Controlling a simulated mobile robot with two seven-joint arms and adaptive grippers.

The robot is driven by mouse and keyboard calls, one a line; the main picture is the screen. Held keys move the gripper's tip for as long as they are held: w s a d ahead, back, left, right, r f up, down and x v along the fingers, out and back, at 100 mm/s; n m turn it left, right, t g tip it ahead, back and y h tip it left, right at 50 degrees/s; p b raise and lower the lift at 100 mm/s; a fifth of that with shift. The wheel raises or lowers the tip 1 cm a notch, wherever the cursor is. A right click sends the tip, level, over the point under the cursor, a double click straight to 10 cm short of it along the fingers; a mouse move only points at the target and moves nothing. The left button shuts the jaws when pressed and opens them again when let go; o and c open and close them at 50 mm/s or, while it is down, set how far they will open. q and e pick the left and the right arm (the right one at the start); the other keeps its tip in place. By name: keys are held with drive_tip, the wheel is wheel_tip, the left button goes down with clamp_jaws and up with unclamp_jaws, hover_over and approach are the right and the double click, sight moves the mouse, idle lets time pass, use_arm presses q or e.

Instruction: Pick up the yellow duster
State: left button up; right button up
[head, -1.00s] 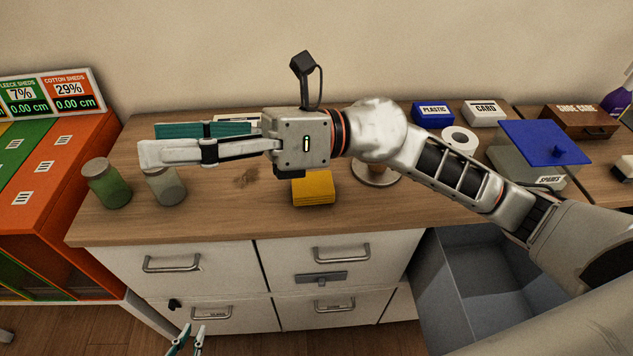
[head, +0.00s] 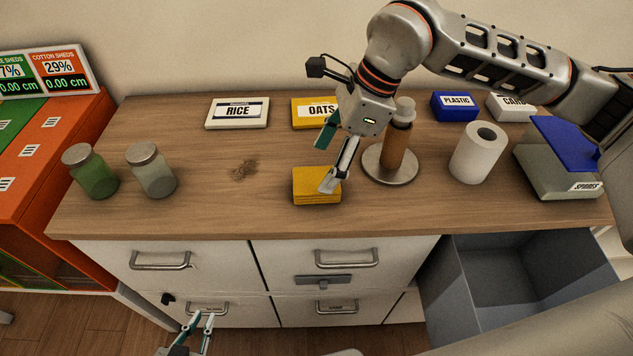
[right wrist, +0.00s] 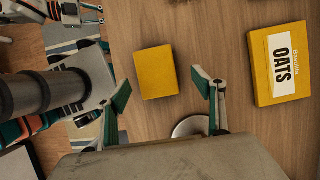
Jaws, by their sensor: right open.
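The yellow duster (head: 310,190) is a folded yellow stack lying on the wooden counter near its front edge. It also shows in the right wrist view (right wrist: 156,72), beyond and between the fingertips. My right gripper (head: 326,163) is open and empty, tilted down just above and behind the duster. One pale fingertip overlaps the duster's right part in the head view; I cannot tell whether it touches. In the right wrist view my right gripper (right wrist: 162,88) has its fingers spread wider than the duster. My left gripper (head: 202,318) is open and empty, low in front of the drawers.
A brown bottle (head: 396,147) on a round metal plate (head: 390,178) stands close right of the duster. A yellow OATS box (head: 305,113) and white RICE box (head: 237,113) lie behind. A paper roll (head: 478,155) is further right.

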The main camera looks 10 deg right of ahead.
sight(318, 179)
drive_tip(key=x, duration=0.4)
drive_tip(key=shift+s+a+f, duration=0.15)
drive_tip(key=shift+s+f, duration=0.05)
drive_tip(key=shift+s, duration=0.15)
drive_tip(key=shift+a+f, duration=0.1)
drive_tip(key=shift+f, duration=0.15)
drive_tip(key=shift+f, duration=0.25)
drive_tip(key=c, duration=1.2)
